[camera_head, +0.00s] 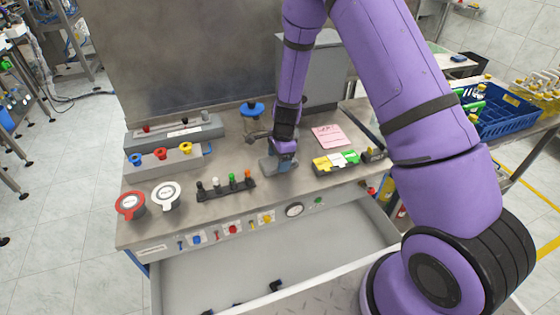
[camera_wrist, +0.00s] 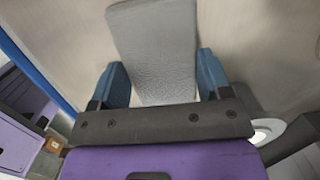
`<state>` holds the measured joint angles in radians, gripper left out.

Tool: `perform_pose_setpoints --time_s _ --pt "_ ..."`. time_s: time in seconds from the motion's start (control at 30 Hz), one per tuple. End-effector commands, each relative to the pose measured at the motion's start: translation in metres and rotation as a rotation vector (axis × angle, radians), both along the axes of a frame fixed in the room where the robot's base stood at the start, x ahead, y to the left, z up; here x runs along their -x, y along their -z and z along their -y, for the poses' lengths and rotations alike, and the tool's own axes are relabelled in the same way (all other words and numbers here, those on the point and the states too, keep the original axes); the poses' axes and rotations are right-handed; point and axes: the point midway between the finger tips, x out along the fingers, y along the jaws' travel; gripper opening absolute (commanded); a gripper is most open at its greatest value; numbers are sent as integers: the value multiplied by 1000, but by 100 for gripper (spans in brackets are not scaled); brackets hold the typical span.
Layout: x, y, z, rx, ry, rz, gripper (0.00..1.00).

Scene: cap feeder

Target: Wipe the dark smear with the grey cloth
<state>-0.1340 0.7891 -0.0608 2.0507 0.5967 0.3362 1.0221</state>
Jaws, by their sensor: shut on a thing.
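The grey cloth (camera_wrist: 155,45) lies between the two blue fingers of my gripper (camera_wrist: 160,72) in the wrist view and reaches forward past them over the pale metal worktop. In the head view my gripper (camera_head: 282,152) is low over the worktop (camera_head: 228,152), near its middle, with a small grey-blue part of the cloth or fingers showing beneath it. My gripper is shut on the cloth. I cannot make out the dark smear in either view; the cloth or my arm may hide it.
A rack of coloured pegs (camera_head: 226,189) stands left of my gripper, yellow and green blocks (camera_head: 336,162) right. A pink note (camera_head: 330,136) lies behind the blocks. A blue-topped knob (camera_head: 252,109) stands behind. Red (camera_head: 130,205) and white (camera_head: 166,195) round pieces are at the front left.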

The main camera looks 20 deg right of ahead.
Motion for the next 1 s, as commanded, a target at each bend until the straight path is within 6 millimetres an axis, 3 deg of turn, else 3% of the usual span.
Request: perform_pose_setpoints --time_s 0.57,0.73,1.0 --pt "-34 -4 1 2 0 6 42" --pt "-30 -6 2 3 2 11 42" --pt "-6 -6 2 2 3 5 42"
